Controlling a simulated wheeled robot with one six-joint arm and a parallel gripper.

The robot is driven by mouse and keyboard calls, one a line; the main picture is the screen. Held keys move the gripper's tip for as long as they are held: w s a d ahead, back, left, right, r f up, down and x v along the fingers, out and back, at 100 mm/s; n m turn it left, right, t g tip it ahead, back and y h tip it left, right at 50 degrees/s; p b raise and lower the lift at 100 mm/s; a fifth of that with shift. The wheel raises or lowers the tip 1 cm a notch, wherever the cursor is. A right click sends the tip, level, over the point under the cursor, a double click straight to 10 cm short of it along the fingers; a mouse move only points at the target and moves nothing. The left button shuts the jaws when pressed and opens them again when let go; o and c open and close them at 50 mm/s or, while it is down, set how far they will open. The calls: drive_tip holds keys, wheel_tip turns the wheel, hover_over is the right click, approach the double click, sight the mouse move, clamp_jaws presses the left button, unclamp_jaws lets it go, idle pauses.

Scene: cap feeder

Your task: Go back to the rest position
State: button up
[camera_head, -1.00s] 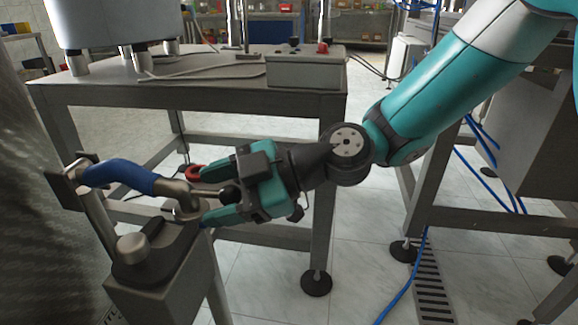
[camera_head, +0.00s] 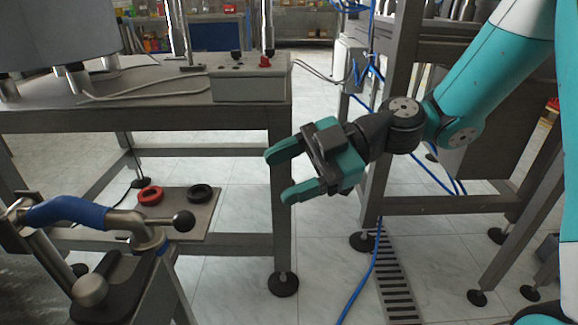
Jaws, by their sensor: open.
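My gripper (camera_head: 284,174) is in the middle of the head view, with its two teal fingers apart and pointing left. Nothing is between the fingers. It hangs in the air in front of a leg of the grey table, clear of the blue-handled lever. My arm reaches in from the upper right, bent at the wrist joint.
The blue-handled metal lever (camera_head: 75,212) with a ball end stands at the lower left. The grey table (camera_head: 150,118) carries a control box (camera_head: 250,82). Blue cables (camera_head: 368,285) cross the floor.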

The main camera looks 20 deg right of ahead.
drive_tip(key=shift+s, duration=0.1)
drive_tip(key=s+d+r+m+h+p, duration=0.1)
drive_tip(key=s+d+m+h+p, duration=0.3)
drive_tip(key=s+m+h, duration=0.85)
wheel_tip(320, 180, up, 38)
drive_tip(key=m+y+p, duration=0.2)
drive_tip(key=m+p, duration=0.2)
drive_tip(key=p, duration=3.2)
drive_tip(key=shift+s+d+f, duration=0.15)
drive_tip(key=shift+s+d, duration=0.05)
drive_tip(key=shift+d, duration=0.2)
